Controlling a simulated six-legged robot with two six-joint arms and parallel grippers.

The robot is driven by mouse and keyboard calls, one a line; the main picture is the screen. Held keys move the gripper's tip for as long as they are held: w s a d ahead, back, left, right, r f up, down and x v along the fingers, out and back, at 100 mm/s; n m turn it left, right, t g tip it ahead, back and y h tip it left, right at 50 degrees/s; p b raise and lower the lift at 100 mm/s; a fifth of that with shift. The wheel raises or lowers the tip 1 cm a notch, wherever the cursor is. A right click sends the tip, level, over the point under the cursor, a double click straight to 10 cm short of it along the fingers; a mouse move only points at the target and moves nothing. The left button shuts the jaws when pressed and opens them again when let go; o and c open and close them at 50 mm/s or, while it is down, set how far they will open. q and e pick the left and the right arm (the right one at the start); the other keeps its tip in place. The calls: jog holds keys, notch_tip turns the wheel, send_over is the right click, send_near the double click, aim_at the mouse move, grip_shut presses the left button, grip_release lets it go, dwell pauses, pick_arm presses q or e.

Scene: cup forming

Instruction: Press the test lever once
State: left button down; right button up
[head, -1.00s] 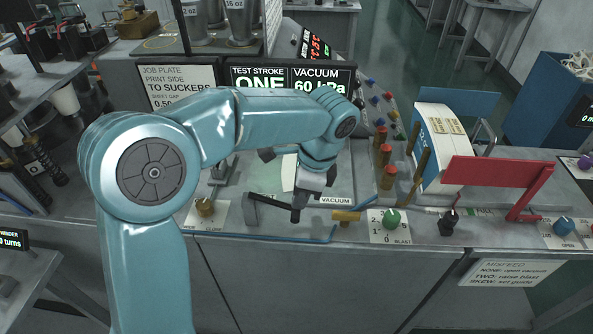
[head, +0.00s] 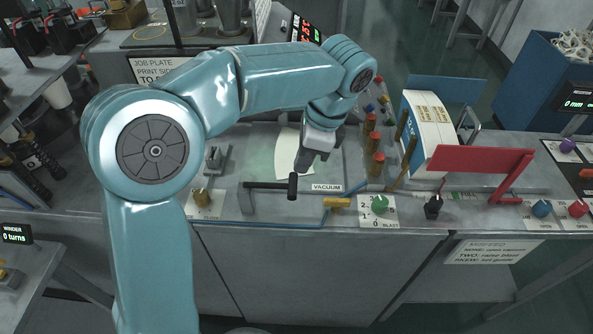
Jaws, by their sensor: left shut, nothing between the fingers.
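The lever (head: 268,185) is a black bar on a grey bracket at the front of the bench. It ends in a thick black grip (head: 293,186), and the bar lies about level. My left gripper (head: 306,168) is shut and empty, pointing down just behind the grip. A small gap seems to show between them. A pale sheet (head: 285,152) lies behind and left of the gripper, partly covered by it. My right gripper is out of view.
A yellow handle (head: 337,202) and a green knob (head: 380,204) sit to the lever's right. Brown posts (head: 376,163) and a white-and-blue box (head: 432,135) stand farther right, with a red bar (head: 481,159).

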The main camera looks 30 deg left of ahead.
pick_arm(q)
jog(key=v, duration=0.5)
jog(key=shift+a, duration=0.1)
jog(key=shift+s, duration=0.1)
dwell(0.6)
